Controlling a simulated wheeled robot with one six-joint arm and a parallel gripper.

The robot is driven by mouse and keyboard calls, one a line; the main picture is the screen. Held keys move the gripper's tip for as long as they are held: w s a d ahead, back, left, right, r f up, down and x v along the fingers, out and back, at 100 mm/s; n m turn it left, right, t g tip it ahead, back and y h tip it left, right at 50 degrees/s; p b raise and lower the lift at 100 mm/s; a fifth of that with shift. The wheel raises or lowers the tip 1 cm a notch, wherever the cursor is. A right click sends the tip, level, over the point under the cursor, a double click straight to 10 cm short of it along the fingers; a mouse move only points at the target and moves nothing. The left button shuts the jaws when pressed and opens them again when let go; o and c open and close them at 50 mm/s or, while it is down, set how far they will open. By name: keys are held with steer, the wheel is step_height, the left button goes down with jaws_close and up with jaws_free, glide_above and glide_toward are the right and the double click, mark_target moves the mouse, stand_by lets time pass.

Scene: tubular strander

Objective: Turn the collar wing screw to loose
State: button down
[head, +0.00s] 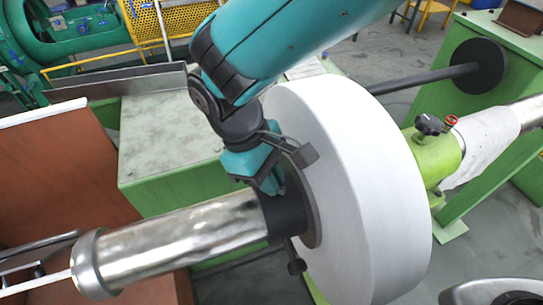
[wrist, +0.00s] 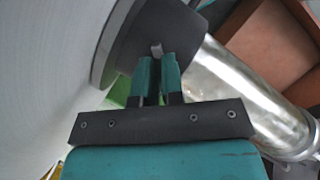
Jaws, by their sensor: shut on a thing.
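The dark collar (head: 287,214) sits around the shiny metal shaft (head: 180,240), against the hub of a large white reel (head: 365,190). In the wrist view the collar (wrist: 178,25) fills the upper middle. A small grey tab, the wing screw (wrist: 156,48), stands out from the collar between my fingertips. My gripper (wrist: 157,68) is shut on this screw. In the head view my gripper (head: 270,186) comes down onto the top of the collar, and its fingers hide the screw there. How far the screw is turned cannot be told.
The reel stands close to the right of my gripper. A green holder (head: 435,155) with a black knob (head: 428,124) lies beyond it. A green cabinet (head: 165,140) stands behind, and a brown panel (head: 60,180) is at left.

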steer(key=shift+a+r+n+t+p, duration=0.1)
steer(key=shift+n+t+p, duration=0.4)
steer(key=shift+n, duration=0.6)
steer(key=c, duration=1.2)
jaws_free()
steer(key=shift+c, duration=0.2)
steer(key=p+v, duration=0.3)
steer(key=v, duration=1.4)
steer(key=shift+a, duration=0.2)
steer(key=shift+r, duration=0.1)
